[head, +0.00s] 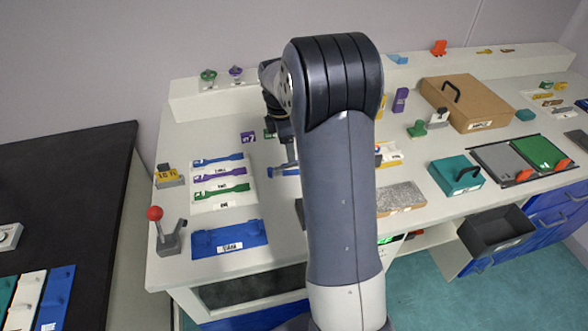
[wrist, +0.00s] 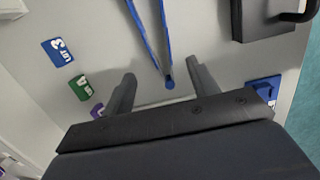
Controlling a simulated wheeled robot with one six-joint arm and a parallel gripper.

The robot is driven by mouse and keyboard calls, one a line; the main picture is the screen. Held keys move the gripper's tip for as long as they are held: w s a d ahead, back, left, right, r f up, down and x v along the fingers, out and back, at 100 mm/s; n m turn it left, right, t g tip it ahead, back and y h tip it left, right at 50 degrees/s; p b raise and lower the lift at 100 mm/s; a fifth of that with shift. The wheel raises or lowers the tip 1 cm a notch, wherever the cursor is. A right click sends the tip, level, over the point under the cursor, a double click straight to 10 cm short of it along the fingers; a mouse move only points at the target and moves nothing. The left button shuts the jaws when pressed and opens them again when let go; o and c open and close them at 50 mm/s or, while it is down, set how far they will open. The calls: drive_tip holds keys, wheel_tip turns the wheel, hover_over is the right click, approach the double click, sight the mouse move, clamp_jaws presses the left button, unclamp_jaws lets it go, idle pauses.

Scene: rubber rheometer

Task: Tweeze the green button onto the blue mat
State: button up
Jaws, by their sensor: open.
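My gripper (wrist: 161,75) is open in the wrist view, with its two dark fingers spread. Long, thin blue tweezers (wrist: 157,45) extend from the top edge to a point between the fingers, clear of both; I cannot tell their depth. In the head view my gripper is mostly hidden by my arm, and a small blue piece (head: 285,171) shows beside it. A flat blue piece with a white label (head: 230,238), perhaps the blue mat, lies at the table's front left. I cannot make out a green button for certain.
Blue (head: 218,160), purple (head: 220,176) and green (head: 222,191) labelled strips lie behind the blue piece. A red-knobbed lever (head: 155,213) stands at the left edge. A teal box (head: 456,174) and brown case (head: 468,102) stand right. My arm hides the table's middle.

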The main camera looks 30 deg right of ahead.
sight(291, 165)
drive_tip(key=f+b, duration=0.1)
drive_tip(key=f, duration=0.1)
drive_tip(key=f+b, duration=0.2)
drive_tip(key=f, duration=0.1)
drive_tip(key=d+f+b, duration=0.1)
drive_tip(key=f+b, duration=0.1)
drive_tip(key=f, duration=0.1)
drive_tip(key=shift+s, duration=0.1)
drive_tip(key=shift+a, duration=0.1)
drive_tip(key=shift+c, duration=0.3)
drive_tip(key=c, duration=0.7)
drive_tip(key=shift+o, duration=0.2)
wheel_tip(291, 165, up, 12)
drive_tip(key=p, duration=1)
